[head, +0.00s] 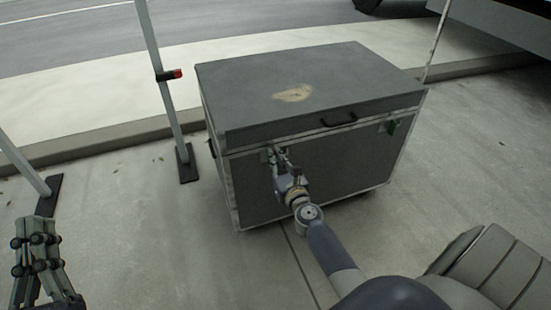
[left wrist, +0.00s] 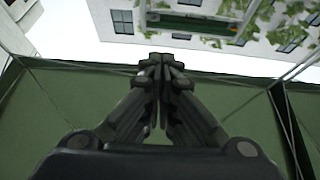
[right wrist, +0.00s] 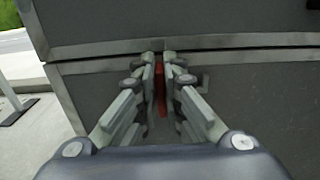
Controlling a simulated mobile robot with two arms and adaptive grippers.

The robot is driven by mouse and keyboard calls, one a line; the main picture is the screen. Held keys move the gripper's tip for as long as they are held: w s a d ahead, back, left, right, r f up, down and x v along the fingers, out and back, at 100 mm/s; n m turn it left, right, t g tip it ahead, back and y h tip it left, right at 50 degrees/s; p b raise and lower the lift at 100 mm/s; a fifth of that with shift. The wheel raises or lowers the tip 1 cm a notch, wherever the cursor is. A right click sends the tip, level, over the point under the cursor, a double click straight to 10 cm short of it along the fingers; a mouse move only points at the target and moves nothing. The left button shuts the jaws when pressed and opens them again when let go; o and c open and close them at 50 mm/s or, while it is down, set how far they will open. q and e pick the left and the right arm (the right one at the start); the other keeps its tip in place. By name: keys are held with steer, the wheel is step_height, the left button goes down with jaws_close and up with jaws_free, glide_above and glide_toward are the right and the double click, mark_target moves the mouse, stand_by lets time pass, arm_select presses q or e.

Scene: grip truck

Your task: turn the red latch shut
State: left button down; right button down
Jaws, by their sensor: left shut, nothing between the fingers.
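The red latch (right wrist: 160,88) is on the front of the grey case (head: 300,180), by the seam under the lid. In the right wrist view it stands upright, mostly below the seam. My right gripper (head: 280,160) is at the case front, and it also shows in the right wrist view (right wrist: 160,72). Its fingers stand close on both sides of the latch; I cannot tell whether they press on it. In the head view the gripper hides the latch. My left gripper (head: 40,240) is shut and empty at the lower left, away from the case; its fingertips meet in the left wrist view (left wrist: 160,62).
A dark handle (head: 338,119) is on the lid's front edge. A pole (head: 160,80) with a red-tipped clamp stands left of the case. Paved ground is clear between my left gripper and the case.

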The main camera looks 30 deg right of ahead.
arm_select(q)
steer(key=shift+w, duration=0.1)
arm_select(e)
steer(key=shift+n, duration=0.4)
steer(key=n, duration=0.3)
steer(key=a+n+p, duration=0.1)
steer(key=n, duration=0.5)
steer(key=shift+w+a+f, duration=0.15)
steer(key=shift+a+f, duration=0.05)
steer(key=shift+f, duration=0.1)
steer(key=n, duration=0.2)
steer(key=n+p, duration=0.1)
steer(key=n, duration=0.1)
steer(key=f+n+p, duration=0.1)
steer(key=n, duration=0.2)
steer(key=shift+a, duration=0.2)
arm_select(q)
step_height(320, 180, down, 17)
steer(key=a+g+y, duration=0.2)
steer(key=g+y, duration=0.1)
steer(key=g, duration=0.6)
steer(key=shift+s+a+g+p, duration=0.2)
steer(key=shift+g+p, duration=0.2)
arm_select(e)
steer(key=shift+f+n, duration=0.15)
steer(key=shift+n, duration=0.65)
